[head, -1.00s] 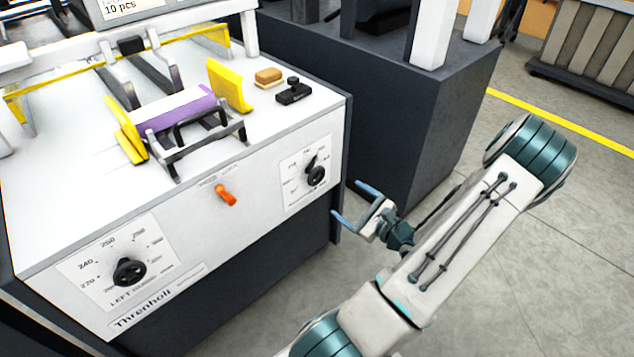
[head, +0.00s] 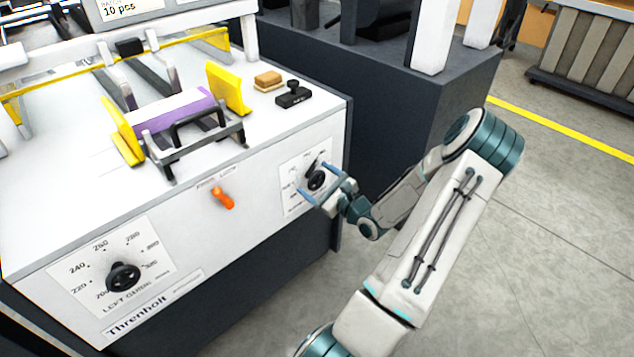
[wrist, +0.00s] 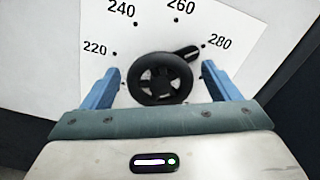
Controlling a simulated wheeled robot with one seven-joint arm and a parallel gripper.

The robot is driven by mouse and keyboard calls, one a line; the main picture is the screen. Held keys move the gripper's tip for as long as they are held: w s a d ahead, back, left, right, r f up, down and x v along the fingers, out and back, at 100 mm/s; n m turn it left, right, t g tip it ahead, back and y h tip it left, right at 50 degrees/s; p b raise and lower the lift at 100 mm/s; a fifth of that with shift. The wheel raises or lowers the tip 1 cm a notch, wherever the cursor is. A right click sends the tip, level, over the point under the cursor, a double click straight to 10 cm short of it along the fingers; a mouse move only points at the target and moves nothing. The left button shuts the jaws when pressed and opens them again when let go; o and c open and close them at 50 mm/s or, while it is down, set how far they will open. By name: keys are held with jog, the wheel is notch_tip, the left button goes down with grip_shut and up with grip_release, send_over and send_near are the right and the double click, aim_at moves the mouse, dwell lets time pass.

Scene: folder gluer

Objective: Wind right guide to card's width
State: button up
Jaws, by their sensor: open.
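The right guide's handwheel (head: 316,181) is a small black spoked wheel on a white dial plate on the machine's front. It also shows in the wrist view (wrist: 160,78), where its black pointer (wrist: 182,56) lies close to the 280 mark. My gripper (head: 321,182) is open in front of the wheel. In the wrist view its blue fingers (wrist: 165,88) stand on either side of the wheel's lower part, with gaps to the rim. The yellow right guide (head: 229,88) stands beside a purple and white card stack (head: 180,112). The yellow left guide (head: 124,131) is at its other side.
The left guide's handwheel (head: 123,277) is at the panel's lower left. An orange lever (head: 221,197) sits between the dials. A sponge (head: 268,80) and a black stamp-like object (head: 293,95) lie on the deck. Open floor is at the right.

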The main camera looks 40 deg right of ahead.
jog(key=c, duration=1)
jog(key=shift+o, duration=0.2)
jog(key=shift+n, duration=0.3)
